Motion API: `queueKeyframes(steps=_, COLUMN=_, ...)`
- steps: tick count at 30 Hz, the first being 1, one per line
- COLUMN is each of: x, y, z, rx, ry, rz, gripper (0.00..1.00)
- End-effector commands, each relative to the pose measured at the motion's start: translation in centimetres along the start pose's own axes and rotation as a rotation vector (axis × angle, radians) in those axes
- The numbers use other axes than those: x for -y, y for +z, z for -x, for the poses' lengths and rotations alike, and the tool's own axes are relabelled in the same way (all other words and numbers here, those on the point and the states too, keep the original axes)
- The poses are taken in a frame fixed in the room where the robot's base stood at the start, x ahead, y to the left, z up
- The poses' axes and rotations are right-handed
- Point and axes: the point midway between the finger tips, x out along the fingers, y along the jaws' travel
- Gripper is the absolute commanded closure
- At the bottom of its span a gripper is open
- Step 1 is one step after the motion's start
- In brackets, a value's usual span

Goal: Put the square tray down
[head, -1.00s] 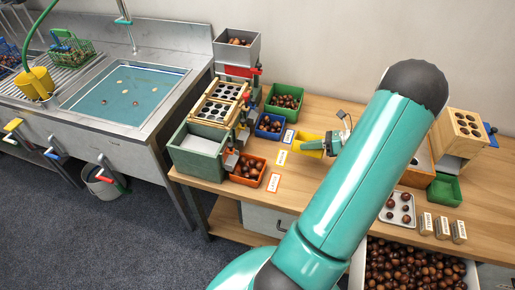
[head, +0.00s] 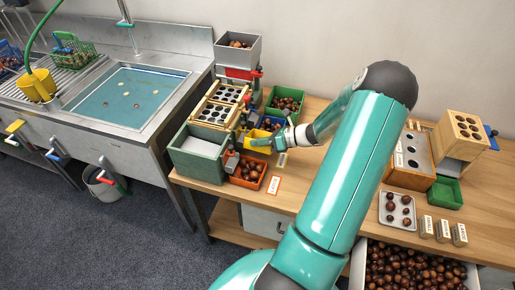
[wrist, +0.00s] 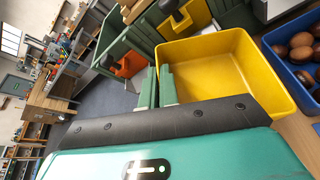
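The square yellow tray (head: 257,136) is held at the end of my arm, between the blue tray and the orange tray in the head view. It fills the middle of the wrist view (wrist: 225,65) and looks empty inside.
A blue tray (wrist: 303,75) of chestnuts stands close on the right in the wrist view. An orange tray (head: 260,175) with chestnuts and a green bin (head: 192,166) are nearby. The wooden hole rack (head: 222,93) stands behind. Free table lies around the label cards (head: 274,185).

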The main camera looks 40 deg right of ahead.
Motion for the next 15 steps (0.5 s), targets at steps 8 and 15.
queueKeyframes(steps=8, x=1.4, y=-2.5, z=-1.4, rx=0.002, ry=0.003, rz=-0.001, gripper=1.00)
queueKeyframes(steps=15, x=1.5, y=-2.7, z=-1.7, rx=0.001, ry=0.003, rz=0.003, gripper=1.00)
